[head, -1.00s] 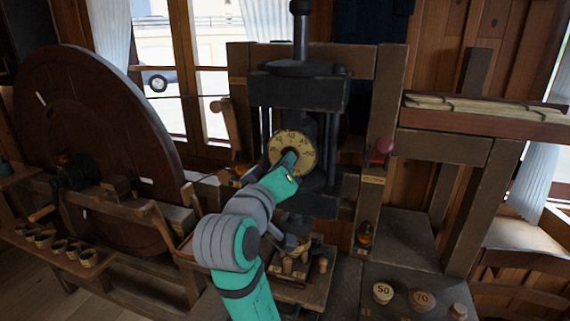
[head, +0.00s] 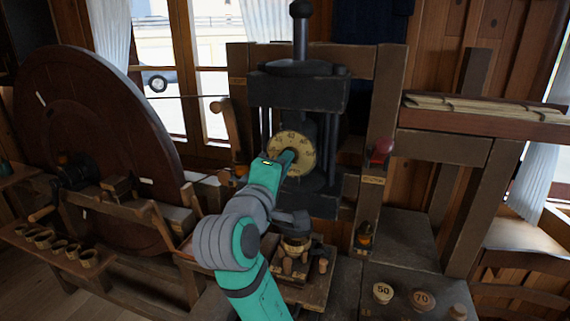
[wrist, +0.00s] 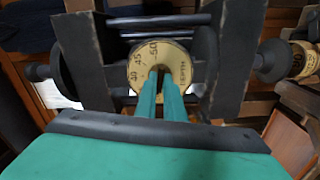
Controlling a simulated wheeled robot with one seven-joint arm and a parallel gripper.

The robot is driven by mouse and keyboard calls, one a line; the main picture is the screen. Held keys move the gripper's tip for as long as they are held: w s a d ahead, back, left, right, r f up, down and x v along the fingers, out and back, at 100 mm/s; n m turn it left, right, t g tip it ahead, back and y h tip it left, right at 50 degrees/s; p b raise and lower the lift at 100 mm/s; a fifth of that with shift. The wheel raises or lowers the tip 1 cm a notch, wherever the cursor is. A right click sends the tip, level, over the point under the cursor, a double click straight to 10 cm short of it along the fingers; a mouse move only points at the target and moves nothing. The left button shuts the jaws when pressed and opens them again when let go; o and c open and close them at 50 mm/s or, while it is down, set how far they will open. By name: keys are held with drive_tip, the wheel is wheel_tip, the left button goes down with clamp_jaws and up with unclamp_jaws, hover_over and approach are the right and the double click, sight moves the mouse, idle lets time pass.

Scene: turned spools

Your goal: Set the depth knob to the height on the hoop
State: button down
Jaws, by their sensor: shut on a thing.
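The depth knob is a round yellow-brown dial (head: 303,146) with dark numbers around its rim, on the front of the dark press. In the wrist view the dial (wrist: 179,62) shows 50 near its top, with 45 and 40 down its left side. My gripper (head: 287,158) is at the dial's centre. Its two green fingers, also in the wrist view (wrist: 162,78), are shut on the knob's middle, which they mostly hide. A yellowish ring-like thing (wrist: 303,60) at the right of the wrist view may be the hoop; I cannot read a height on it.
Discs marked 50 (head: 383,293) and 70 (head: 422,299) lie at the lower right. A large wooden wheel (head: 95,120) fills the left.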

idle(0.5)
drive_tip(key=c, duration=1.9)
unclamp_jaws()
drive_tip(key=shift+w, duration=0.1)
drive_tip(key=shift+o, duration=0.2)
drive_tip(key=v, duration=1.1)
drive_tip(key=shift+w, duration=0.15)
